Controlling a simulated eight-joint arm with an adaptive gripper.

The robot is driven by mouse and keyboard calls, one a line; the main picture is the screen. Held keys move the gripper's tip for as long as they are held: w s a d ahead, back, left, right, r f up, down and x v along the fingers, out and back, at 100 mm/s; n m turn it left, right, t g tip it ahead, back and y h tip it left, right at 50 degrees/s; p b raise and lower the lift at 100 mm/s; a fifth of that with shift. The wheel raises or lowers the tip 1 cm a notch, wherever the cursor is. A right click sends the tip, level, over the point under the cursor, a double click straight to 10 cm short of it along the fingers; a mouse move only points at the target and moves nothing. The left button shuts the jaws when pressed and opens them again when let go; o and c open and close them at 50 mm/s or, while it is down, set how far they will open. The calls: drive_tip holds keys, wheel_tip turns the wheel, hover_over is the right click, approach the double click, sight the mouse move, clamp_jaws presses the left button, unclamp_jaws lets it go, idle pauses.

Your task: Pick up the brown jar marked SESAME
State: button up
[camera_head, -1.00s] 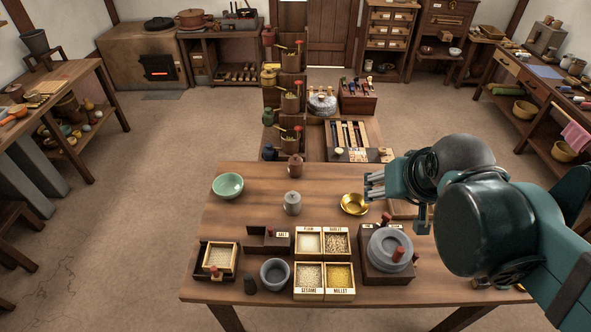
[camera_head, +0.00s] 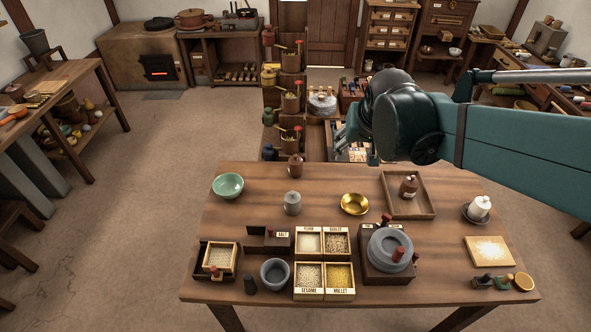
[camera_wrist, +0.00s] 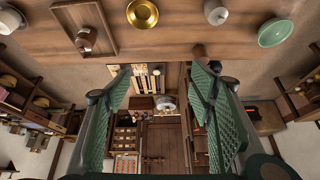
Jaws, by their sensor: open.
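Two brown jars show on the table. One brown jar (camera_head: 409,187) stands in a shallow wooden tray at the back right; it also shows in the wrist view (camera_wrist: 86,40), with a pale patch I cannot read. The other brown jar (camera_head: 295,166) stands at the table's back edge, left of centre. I cannot tell which is marked SESAME. My gripper (camera_head: 355,143) is open and empty, above and just beyond the table's back edge, apart from both jars. Its two green fingers (camera_wrist: 160,68) are spread in the wrist view.
The shallow tray (camera_head: 430,205) has raised edges. A brass bowl (camera_head: 354,204), grey jar (camera_head: 292,203) and green bowl (camera_head: 228,185) stand nearby. In front are grain boxes (camera_head: 310,283), one labelled SESAME, and a grey quern (camera_head: 390,249). Stepped shelves (camera_head: 290,100) rise behind the table.

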drive_tip(key=w+a+f, duration=0.4)
drive_tip(key=w, duration=0.3)
drive_tip(key=w+a+f, duration=0.4)
drive_tip(key=w, duration=0.3)
drive_tip(key=m+g, duration=0.1)
hover_over(295, 157)
drive_tip(key=s, duration=0.2)
drive_tip(key=shift+h, duration=0.4)
wheel_tip(295, 157, down, 14)
drive_tip(key=shift+r, duration=0.1)
drive_tip(key=shift+w+a+f, duration=0.15)
drive_tip(key=shift+a+f, duration=0.05)
drive_tip(key=shift+f, duration=0.15)
drive_tip(key=shift+x, duration=1.3)
drive_tip(key=shift+b+x, duration=0.75)
drive_tip(key=shift+x, duration=1.85)
drive_tip(key=shift+c, duration=0.5)
drive_tip(key=c, duration=1.3)
